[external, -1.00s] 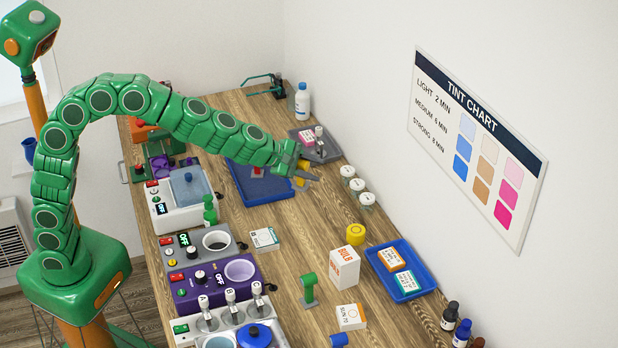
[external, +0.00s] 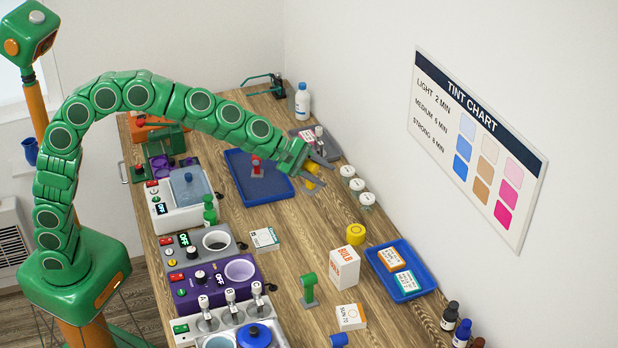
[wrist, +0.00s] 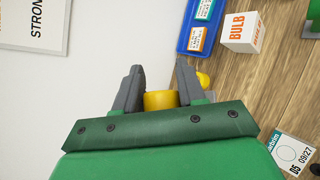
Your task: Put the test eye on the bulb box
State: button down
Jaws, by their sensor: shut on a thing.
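My gripper (external: 322,168) is shut on a small yellow cylinder (external: 311,181), probably the test eye, and holds it near the right end of the blue tray. In the wrist view the yellow cylinder (wrist: 160,100) sits between the grey fingers (wrist: 158,90), its far side hidden. The bulb box (external: 344,268), white with orange lettering, stands on the bench well in front of the gripper. Its top looks bare. It also shows at the upper right in the wrist view (wrist: 241,33). A second yellow cylinder (external: 355,234) stands behind the box, apart from the gripper.
A blue tray (external: 428,283) with two small boxes is right of the bulb box. A green stand (external: 308,289) and a white box (external: 350,317) are near it. White-capped jars (external: 357,186) stand by the wall. A large blue tray (external: 268,193) holds a red piece (external: 256,166).

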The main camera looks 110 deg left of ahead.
jog(key=s+d+m+g+h, duration=0.1)
jog(key=d+m+g+h, duration=0.1)
jog(key=d+m+h, duration=1)
jog(key=n+y, duration=0.2)
jog(key=n, duration=0.1)
send_over(348, 262)
notch_tip(348, 262, down, 8)
jog(key=shift+s+d+f, duration=0.15)
jog(key=shift+s+f, duration=0.1)
jog(key=shift+s, duration=0.05)
dwell(0.3)
jog(key=shift+w+f, duration=0.15)
jog(key=shift+f, duration=0.8)
jog(key=shift+w+f, duration=0.15)
jog(key=shift+f, duration=0.8)
jog(key=shift+f, duration=0.1)
